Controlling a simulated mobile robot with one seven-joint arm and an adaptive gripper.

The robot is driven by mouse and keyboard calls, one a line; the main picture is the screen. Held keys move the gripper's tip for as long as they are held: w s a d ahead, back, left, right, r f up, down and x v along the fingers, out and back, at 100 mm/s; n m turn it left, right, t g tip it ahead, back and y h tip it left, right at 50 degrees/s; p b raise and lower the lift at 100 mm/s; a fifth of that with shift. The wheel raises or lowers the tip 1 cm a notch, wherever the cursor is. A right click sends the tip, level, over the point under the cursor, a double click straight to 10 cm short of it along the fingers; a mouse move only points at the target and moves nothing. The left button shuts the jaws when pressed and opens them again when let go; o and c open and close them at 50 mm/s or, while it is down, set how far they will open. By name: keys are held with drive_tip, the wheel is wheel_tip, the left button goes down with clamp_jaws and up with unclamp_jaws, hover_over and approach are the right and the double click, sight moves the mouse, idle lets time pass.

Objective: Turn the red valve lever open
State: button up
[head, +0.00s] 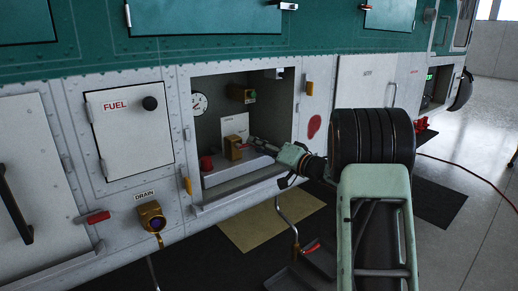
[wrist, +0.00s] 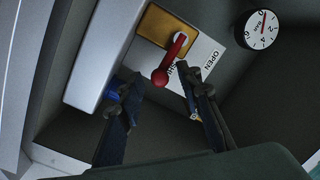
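The red valve lever (wrist: 170,60) has a ball end and pivots on a brass block (wrist: 155,22) in the wrist view. A white card (wrist: 208,58) beside it reads OPEN; its other word is partly covered. My gripper (wrist: 158,84) is open, with one finger on each side of the lever's ball end; contact cannot be told. In the head view my gripper (head: 256,142) reaches into the open bay from the right, close to a brass block (head: 234,148). I cannot make out the lever clearly there.
The bay frame (head: 298,110) surrounds the opening. Inside are a dial gauge (head: 199,103), an upper brass fitting (head: 241,92) and a red knob (head: 207,163) at the left. A grey ledge (wrist: 105,55) runs close to my left finger in the wrist view.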

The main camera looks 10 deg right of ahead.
drive_tip(key=shift+w, duration=0.1)
clamp_jaws()
idle(0.7)
